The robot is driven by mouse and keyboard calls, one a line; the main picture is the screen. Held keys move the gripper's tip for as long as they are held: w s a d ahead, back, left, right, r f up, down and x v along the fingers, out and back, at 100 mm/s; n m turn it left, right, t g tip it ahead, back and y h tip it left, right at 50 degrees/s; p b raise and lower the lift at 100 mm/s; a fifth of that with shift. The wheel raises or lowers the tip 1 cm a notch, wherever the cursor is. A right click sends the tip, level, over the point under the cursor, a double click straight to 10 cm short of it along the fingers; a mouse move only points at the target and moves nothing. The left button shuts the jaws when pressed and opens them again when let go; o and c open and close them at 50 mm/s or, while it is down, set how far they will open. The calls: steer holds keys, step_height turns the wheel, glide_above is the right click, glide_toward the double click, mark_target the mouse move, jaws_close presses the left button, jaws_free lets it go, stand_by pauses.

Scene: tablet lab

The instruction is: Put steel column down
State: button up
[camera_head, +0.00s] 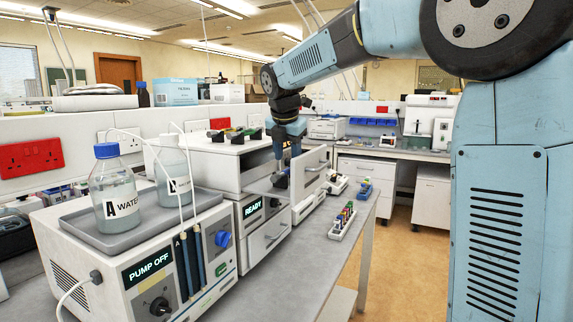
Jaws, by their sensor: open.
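My gripper (282,179) points down at the opened drawer (312,178) of the white unit with the green READY display (251,209). Its fingertips are low, near or inside the drawer behind the raised front panel. The gripper is small and dark here, and the gap between its fingers is hard to make out. I cannot clearly pick out the steel column. It may be hidden by the drawer front or the gripper.
A pump box (150,275) reading PUMP OFF stands in front, with two bottles in a grey tray (158,229) on top. A white rack (342,222) of coloured vials sits on the bench's right part. Bare bench (308,265) lies in front of it.

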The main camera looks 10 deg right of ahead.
steer(key=v, duration=0.9)
steer(key=shift+s+r, duration=0.15)
steer(key=shift+s, duration=0.1)
